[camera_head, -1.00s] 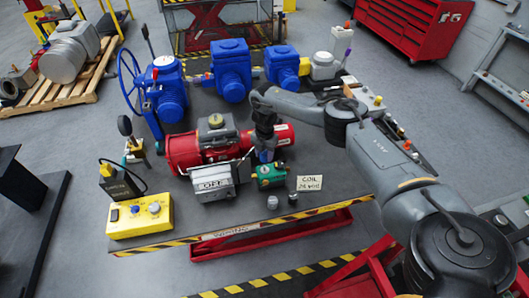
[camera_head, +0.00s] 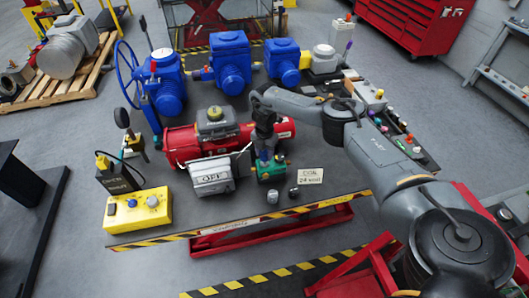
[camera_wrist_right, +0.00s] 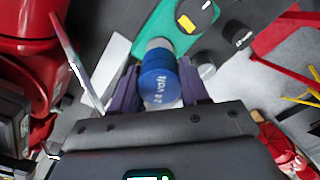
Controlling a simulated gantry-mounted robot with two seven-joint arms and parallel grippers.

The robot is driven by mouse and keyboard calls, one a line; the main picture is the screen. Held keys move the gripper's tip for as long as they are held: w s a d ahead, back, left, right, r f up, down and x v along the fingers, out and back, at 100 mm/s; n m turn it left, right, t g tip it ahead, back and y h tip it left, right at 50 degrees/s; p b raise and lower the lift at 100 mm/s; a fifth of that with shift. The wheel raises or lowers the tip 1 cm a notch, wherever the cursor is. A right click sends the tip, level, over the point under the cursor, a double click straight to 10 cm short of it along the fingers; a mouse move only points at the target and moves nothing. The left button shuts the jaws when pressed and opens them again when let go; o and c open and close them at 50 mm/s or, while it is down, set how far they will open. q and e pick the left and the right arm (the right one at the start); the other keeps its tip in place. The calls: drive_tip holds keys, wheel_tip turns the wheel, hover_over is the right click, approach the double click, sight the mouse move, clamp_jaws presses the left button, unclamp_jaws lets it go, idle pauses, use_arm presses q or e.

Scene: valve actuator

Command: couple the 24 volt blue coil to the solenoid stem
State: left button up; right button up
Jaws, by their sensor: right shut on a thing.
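The blue coil (camera_wrist_right: 158,88), lettered "24 volt", is held between the purple fingers of my right gripper (camera_wrist_right: 155,95) in the right wrist view. The gripper (camera_head: 264,150) is shut on it and stands directly over the green valve block (camera_head: 271,171) in the head view. A short grey cylindrical part (camera_wrist_right: 158,44) shows between the coil and the green block (camera_wrist_right: 180,25). I cannot tell whether the coil is around the solenoid stem or just above it; the stem is largely hidden. My left gripper is not in view.
A card (camera_head: 310,176) reads "COIL 24 volt". A grey cylinder (camera_head: 272,196) and a dark cylinder (camera_head: 293,191) stand near the table's striped front edge. The grey "OFF" box (camera_head: 211,174) is close at left, with the red actuator (camera_head: 182,145) behind.

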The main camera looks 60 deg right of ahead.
sight(264, 157)
idle(0.4)
idle(0.8)
drive_tip(key=shift+p, duration=0.3)
idle(0.3)
drive_tip(key=shift+f+b, duration=0.5)
drive_tip(key=shift+f, duration=0.15)
drive_tip(key=shift+f+b, duration=0.85)
drive_tip(key=shift+f, duration=0.3)
drive_tip(key=o, duration=1.2)
drive_tip(key=shift+r, duration=0.1)
